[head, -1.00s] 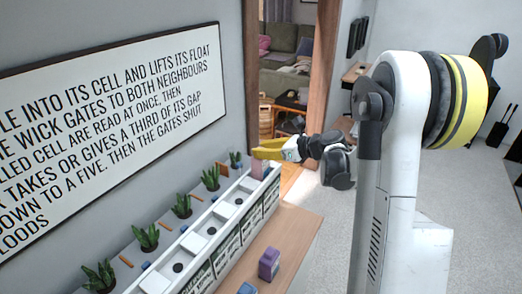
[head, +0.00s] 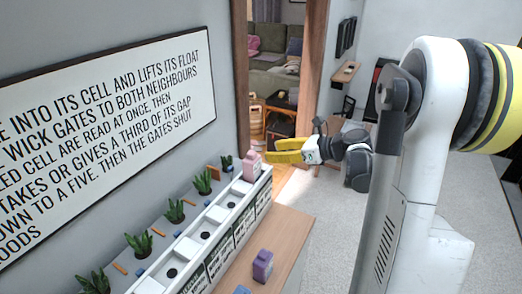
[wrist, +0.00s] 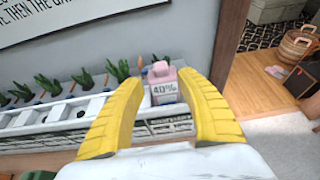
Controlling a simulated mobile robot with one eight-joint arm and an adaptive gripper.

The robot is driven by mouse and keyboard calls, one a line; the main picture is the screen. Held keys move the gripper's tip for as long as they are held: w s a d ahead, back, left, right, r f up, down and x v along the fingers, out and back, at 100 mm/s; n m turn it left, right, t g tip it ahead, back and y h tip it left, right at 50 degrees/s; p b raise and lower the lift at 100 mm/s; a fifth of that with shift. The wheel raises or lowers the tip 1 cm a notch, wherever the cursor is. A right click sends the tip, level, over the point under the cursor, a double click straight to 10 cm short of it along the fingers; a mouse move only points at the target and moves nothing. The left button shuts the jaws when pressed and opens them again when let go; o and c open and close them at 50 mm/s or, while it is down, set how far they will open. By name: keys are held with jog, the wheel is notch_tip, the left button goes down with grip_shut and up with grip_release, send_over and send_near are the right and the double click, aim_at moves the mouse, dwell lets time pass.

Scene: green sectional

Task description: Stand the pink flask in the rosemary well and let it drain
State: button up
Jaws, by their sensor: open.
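The pink flask (head: 252,168) stands upright at the far end of the long white trough (head: 213,240), in or on its last cell. Its label reads 40% in the wrist view (wrist: 164,90). How deep it sits, and whether it is draining, I cannot tell. My gripper (head: 267,157) has yellow fingers, open and empty, just right of the flask in the head view. In the wrist view the flask shows between and beyond the spread fingertips, apart from them. Well name labels on the trough front are too small to read, so I cannot tell which is rosemary.
A purple flask (head: 263,266) stands on the wooden table (head: 287,240) in front of the trough, with a blue object (head: 243,290) nearer. Several potted plants (head: 176,211) line the wall side. A lettered board (head: 110,130) hangs above. Open floor lies to the right.

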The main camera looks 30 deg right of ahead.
jog(key=s+a+r+n+g+h, duration=0.2)
jog(key=s+a+n+g+h, duration=0.2)
jog(key=s+a+n, duration=0.9)
jog(key=s+a+n+h, duration=0.3)
jog(key=s+a+n, duration=0.2)
jog(key=s+n, duration=0.5)
jog(key=n, duration=0.6)
jog(key=shift+s+a+f+h, duration=0.15)
jog(key=shift+f+h, duration=0.1)
jog(key=shift+h, duration=0.05)
notch_tip(320, 180, down, 9)
jog(key=b, duration=0.8)
jog(key=shift+r, duration=0.15)
